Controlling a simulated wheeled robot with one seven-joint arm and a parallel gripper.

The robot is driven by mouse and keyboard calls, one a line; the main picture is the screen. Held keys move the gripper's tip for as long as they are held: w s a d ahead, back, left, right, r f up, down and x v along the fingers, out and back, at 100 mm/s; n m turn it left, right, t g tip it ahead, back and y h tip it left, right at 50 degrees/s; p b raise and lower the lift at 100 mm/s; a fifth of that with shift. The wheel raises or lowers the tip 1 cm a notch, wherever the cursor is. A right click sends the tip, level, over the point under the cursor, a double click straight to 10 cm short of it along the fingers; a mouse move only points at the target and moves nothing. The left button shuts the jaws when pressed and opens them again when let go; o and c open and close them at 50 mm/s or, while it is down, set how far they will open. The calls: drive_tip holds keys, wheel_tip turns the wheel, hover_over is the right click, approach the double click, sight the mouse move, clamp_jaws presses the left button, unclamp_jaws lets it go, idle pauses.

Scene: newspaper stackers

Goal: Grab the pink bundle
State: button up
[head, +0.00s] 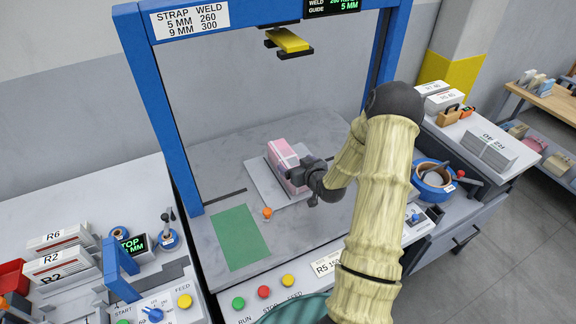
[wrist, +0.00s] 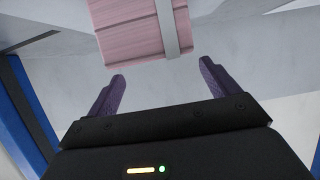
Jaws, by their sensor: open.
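The pink bundle (head: 284,158) is a block of pink sheets with a pale strap across it. It rests on a light grey plate (head: 262,184) on the machine table, under the blue frame. In the wrist view the bundle (wrist: 130,30) lies just beyond the fingertips, with its strap near its right side. My gripper (head: 303,178) is at the bundle's near right side in the head view, and the arm hides part of that area. In the wrist view my gripper (wrist: 163,78) has its two purple fingers spread with nothing between them.
A blue frame (head: 150,100) with a yellow weld head (head: 288,40) stands over the table. Buttons (head: 264,292) line the front edge. A blue strap roll (head: 432,180) is to the right.

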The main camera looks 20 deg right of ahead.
sight(287, 157)
drive_tip(key=p+x, duration=0.2)
drive_tip(key=x, duration=0.3)
drive_tip(key=shift+c, duration=0.5)
drive_tip(key=c, duration=1.8)
drive_tip(key=shift+r, duration=0.1)
clamp_jaws()
drive_tip(key=shift+r, duration=0.15)
wheel_tip(287, 157, up, 10)
drive_tip(key=b, duration=0.2)
